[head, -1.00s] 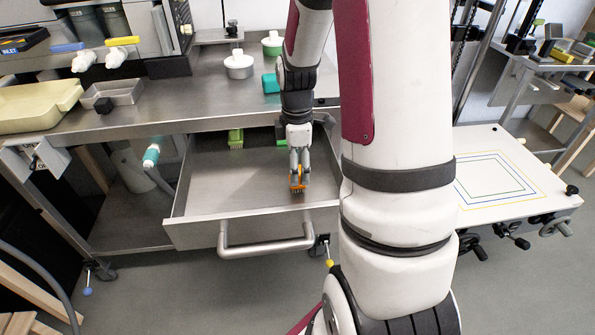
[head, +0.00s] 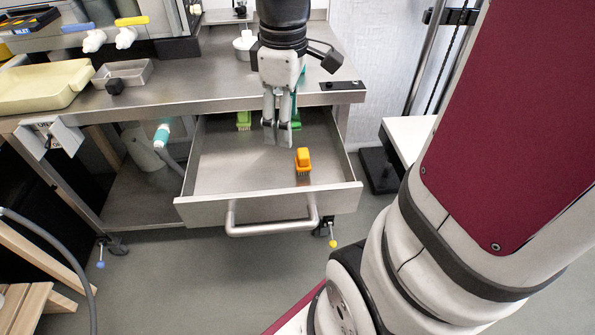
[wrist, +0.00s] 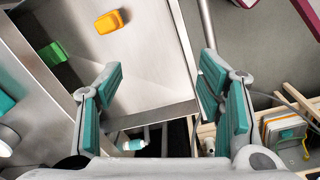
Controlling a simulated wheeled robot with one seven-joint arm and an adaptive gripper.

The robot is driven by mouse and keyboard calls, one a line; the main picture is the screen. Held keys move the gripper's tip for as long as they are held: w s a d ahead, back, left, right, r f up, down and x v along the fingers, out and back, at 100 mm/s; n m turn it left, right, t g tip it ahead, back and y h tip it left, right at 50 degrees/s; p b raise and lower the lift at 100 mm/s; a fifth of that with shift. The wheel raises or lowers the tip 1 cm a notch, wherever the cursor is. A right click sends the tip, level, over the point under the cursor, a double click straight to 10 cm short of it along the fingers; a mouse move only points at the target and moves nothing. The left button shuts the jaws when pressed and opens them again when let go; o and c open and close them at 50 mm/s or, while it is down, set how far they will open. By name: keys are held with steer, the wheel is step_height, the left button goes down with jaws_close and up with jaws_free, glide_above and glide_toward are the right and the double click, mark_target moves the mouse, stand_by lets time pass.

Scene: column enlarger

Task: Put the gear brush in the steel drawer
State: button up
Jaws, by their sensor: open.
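The gear brush (head: 303,160), orange with dark bristles, lies on the floor of the open steel drawer (head: 225,213), right of its middle. It also shows in the wrist view (wrist: 115,15) as an orange block near the top edge. My gripper (head: 278,142) is open and empty above the drawer, up and to the left of the brush in the head view. In the wrist view both fingers (wrist: 160,110) are spread wide with nothing between them, and the brush is clear of them.
A green brush (head: 244,121) lies at the drawer's back left. Another green item (head: 297,112) is partly hidden behind my gripper. The steel bench top (head: 190,97) overhangs the drawer's back. A cream tray (head: 40,85) and a small grey tray (head: 128,72) stand on it.

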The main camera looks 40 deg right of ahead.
steer(key=s+a+r+m, duration=0.1)
steer(key=s+a+m, duration=0.2)
steer(key=s+a, duration=0.2)
steer(key=s+a+r+m+t, duration=0.1)
steer(key=s+a+m, duration=0.3)
steer(key=s, duration=0.7)
steer(key=shift+s+a+r, duration=0.2)
steer(key=shift+a+r, duration=0.25)
